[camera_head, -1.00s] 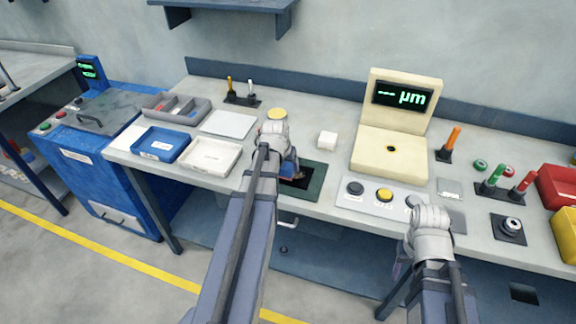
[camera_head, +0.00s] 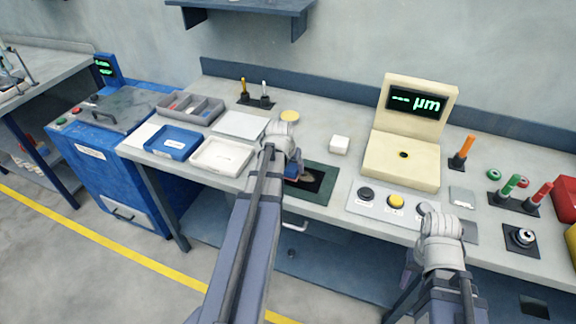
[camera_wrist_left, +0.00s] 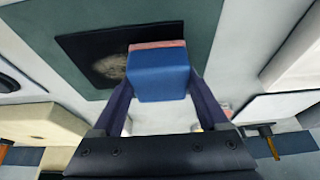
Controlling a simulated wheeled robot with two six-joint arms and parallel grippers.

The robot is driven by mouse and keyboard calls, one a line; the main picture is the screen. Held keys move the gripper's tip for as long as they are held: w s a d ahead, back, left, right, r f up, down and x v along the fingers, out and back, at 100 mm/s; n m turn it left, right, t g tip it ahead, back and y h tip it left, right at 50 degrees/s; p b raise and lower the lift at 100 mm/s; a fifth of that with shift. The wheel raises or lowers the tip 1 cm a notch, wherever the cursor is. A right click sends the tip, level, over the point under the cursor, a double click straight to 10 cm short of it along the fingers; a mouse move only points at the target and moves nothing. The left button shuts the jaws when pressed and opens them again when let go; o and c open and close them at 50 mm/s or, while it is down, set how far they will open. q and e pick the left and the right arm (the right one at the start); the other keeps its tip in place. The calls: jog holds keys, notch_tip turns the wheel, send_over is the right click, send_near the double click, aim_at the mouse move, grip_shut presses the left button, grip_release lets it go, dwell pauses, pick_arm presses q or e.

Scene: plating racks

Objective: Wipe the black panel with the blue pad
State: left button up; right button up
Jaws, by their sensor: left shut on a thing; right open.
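The black panel (camera_wrist_left: 85,43) is set in a dark green mat (camera_wrist_left: 215,22) on the bench. It bears a pale grey-brown smudge (camera_wrist_left: 113,66). In the head view the panel (camera_head: 322,182) is partly hidden by my left arm. My left gripper (camera_wrist_left: 158,88) is shut on the blue pad (camera_wrist_left: 158,80), which has a pinkish layer at its far edge. The pad overlaps the panel's right part; I cannot tell if it touches. My right gripper (camera_head: 409,272) is low in front of the bench edge, mostly hidden by its wrist, open and apart from the panel.
White tray (camera_head: 222,156), blue tray (camera_head: 172,143) and grey divided bin (camera_head: 192,107) lie left. A white block (camera_head: 340,144) sits behind the mat. A button box (camera_head: 379,201) and cream gauge (camera_head: 403,160) stand right.

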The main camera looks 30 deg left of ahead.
aim_at(318, 178)
pick_arm(q)
jog(key=shift+w+d, duration=0.15)
jog(key=shift+d, duration=0.45)
jog(key=shift+w+d, duration=0.15)
jog(key=shift+d, duration=0.45)
jog(key=shift+w+d+f, duration=0.1)
jog(key=shift+w+d, duration=0.1)
jog(key=shift+d, duration=0.65)
jog(key=shift+w+d, duration=0.15)
jog(key=shift+d, duration=0.65)
jog(key=shift+w+d, duration=0.25)
jog(key=shift+d, duration=0.6)
jog(key=shift+w+d, duration=0.2)
jog(key=shift+d, duration=0.6)
notch_tip(318, 178, up, 6)
jog(key=p, duration=0.6)
jog(key=shift+a, duration=0.1)
